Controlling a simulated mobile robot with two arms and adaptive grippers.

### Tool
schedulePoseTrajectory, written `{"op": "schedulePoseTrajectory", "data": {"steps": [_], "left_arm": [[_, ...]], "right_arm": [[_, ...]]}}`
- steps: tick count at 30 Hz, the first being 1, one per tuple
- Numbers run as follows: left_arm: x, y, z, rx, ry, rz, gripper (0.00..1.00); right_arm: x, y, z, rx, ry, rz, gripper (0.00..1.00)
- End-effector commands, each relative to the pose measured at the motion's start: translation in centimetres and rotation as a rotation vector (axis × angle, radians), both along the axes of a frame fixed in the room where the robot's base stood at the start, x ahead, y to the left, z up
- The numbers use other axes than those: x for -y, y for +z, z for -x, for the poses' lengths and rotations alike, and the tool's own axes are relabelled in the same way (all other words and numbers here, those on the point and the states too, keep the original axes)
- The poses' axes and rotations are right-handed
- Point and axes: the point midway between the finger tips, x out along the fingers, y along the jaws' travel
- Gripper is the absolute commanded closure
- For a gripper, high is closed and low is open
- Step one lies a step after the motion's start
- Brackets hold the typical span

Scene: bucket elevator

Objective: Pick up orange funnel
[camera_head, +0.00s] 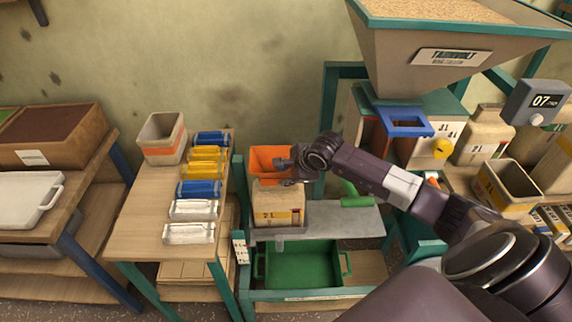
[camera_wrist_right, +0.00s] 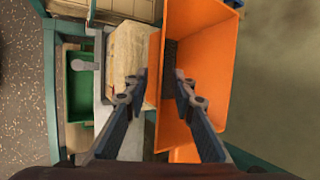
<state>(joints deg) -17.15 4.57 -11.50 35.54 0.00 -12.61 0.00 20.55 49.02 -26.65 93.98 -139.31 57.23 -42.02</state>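The orange funnel (camera_head: 264,163) stands on top of a beige bag or box marked 2L (camera_head: 279,206) at the middle bench. My right gripper (camera_head: 287,170) is at the funnel's right side in the head view. In the wrist view its fingers (camera_wrist_right: 162,76) are apart, one on each side of the funnel's near wall. I cannot tell whether they touch it. My left gripper is not in view.
A grey bench top (camera_head: 340,227) with a green-handled tool (camera_head: 355,200) lies beside the bag. A green tray (camera_head: 300,265) sits below. A wooden table (camera_head: 150,218) with several coloured packs stands left. A large hopper (camera_head: 440,50) with a blue chute rises at right.

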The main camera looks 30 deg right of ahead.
Motion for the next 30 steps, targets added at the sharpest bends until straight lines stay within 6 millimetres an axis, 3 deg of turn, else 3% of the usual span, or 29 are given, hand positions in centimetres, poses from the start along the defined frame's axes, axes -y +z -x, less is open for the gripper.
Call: {"op": "schedulePoseTrajectory", "data": {"steps": [5, 12, 30], "left_arm": [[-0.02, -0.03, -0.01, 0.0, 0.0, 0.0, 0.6], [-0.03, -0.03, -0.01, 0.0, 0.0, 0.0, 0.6], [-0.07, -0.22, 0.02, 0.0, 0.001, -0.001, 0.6]], "right_arm": [[0.02, -0.02, -0.02, 0.001, 0.0, 0.0, 0.76], [0.02, 0.0, 0.0, 0.0, 0.0, 0.0, 1.0], [0.02, 0.58, -0.03, 0.001, 0.001, 0.001, 1.0]]}}
